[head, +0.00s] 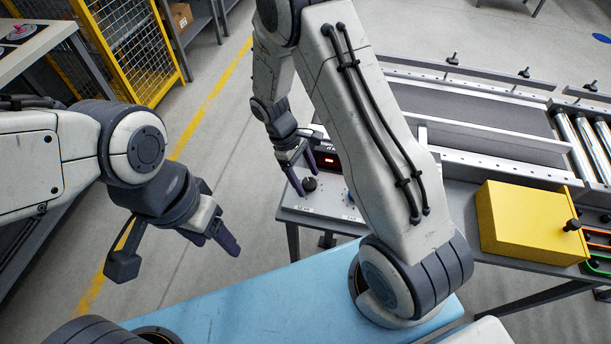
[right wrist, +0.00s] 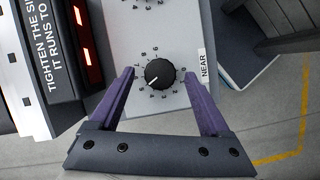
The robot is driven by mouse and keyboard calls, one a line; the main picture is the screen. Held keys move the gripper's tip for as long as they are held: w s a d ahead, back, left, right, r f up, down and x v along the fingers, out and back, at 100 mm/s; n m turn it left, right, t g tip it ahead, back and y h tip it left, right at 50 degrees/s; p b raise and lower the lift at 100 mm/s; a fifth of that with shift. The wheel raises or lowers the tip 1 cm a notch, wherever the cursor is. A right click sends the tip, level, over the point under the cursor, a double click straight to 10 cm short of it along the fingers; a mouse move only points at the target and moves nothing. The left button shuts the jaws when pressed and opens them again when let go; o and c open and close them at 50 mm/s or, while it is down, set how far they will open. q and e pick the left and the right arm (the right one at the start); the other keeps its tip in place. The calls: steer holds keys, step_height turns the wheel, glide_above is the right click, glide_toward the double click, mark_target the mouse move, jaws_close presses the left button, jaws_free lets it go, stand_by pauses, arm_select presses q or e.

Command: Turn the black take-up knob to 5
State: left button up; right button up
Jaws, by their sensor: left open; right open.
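The black knob (head: 309,184) sits on a light grey panel at the near left corner of the conveyor bench. My left gripper (head: 227,240) is open and empty over the floor, away from the panel.
A second dial (right wrist: 147,4) is cut off at the top of the wrist view. A red-lit display (head: 328,160) stands behind the knob. A yellow box (head: 525,222) and the conveyor belt (head: 480,115) lie right. A yellow cage (head: 135,50) stands back left.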

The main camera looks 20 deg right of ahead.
steer(key=v, duration=1)
steer(key=shift+r, duration=0.2)
steer(key=shift+w, duration=0.1)
steer(key=s+a+r+t+y+p, duration=0.2)
steer(key=s+a+r, duration=0.6)
steer(key=s+r, duration=0.15)
arm_select(q)
step_height(320, 180, up, 3)
steer(key=shift+p, duration=0.5)
arm_select(e)
steer(key=s+a+r+y, duration=0.1)
steer(key=s+r, duration=0.1)
steer(key=s, duration=0.4)
steer(key=s+a+r+m+t+y, duration=0.1)
steer(key=s+r, duration=0.1)
steer(key=s, duration=0.4)
steer(key=shift+s+r, duration=0.4)
arm_select(q)
steer(key=shift+c, duration=0.4)
arm_select(e)
steer(key=shift+c, duration=0.2)
